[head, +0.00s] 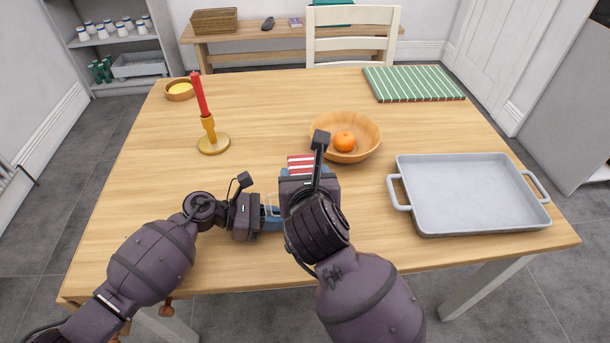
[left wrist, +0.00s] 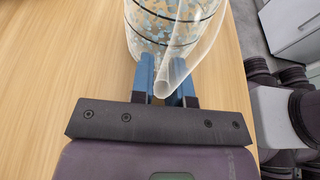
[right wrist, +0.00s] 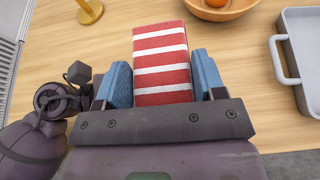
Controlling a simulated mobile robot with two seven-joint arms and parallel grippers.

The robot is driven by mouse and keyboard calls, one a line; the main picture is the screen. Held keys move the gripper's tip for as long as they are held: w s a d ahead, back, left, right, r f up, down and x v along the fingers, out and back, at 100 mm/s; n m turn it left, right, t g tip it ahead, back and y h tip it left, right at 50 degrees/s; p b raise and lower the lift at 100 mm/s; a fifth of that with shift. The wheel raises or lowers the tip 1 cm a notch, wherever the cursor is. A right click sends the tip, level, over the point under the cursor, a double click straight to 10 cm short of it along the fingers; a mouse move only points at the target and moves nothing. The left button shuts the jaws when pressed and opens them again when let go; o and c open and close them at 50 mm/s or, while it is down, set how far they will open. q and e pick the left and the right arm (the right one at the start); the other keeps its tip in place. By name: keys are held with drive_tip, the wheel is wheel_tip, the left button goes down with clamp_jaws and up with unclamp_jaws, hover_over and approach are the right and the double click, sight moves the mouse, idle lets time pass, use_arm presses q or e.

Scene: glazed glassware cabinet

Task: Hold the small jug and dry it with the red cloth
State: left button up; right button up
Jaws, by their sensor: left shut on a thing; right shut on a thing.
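The small jug (left wrist: 165,25) is clear glass with pale blue and tan flecks and dark bands. My left gripper (left wrist: 167,80) is shut on its clear handle (left wrist: 180,75), and the jug stands beyond the fingers. In the head view my left gripper (head: 272,212) is low over the near middle of the table; the jug is mostly hidden there by my right arm. The red cloth (right wrist: 161,65), with white stripes, is between the blue fingers of my right gripper (right wrist: 163,75), which is shut on it. The cloth also shows in the head view (head: 300,163), just past my right gripper.
On the wooden table (head: 250,100), a wooden bowl (head: 368,125) with an orange (head: 344,141) stands beyond my right gripper. A grey tray (head: 470,195) lies right, a red candle (head: 200,95) in a brass holder stands left, and a green striped mat (head: 412,84) lies far right.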

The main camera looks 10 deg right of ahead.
drive_tip(key=shift+f, duration=0.5)
drive_tip(key=shift+f, duration=0.25)
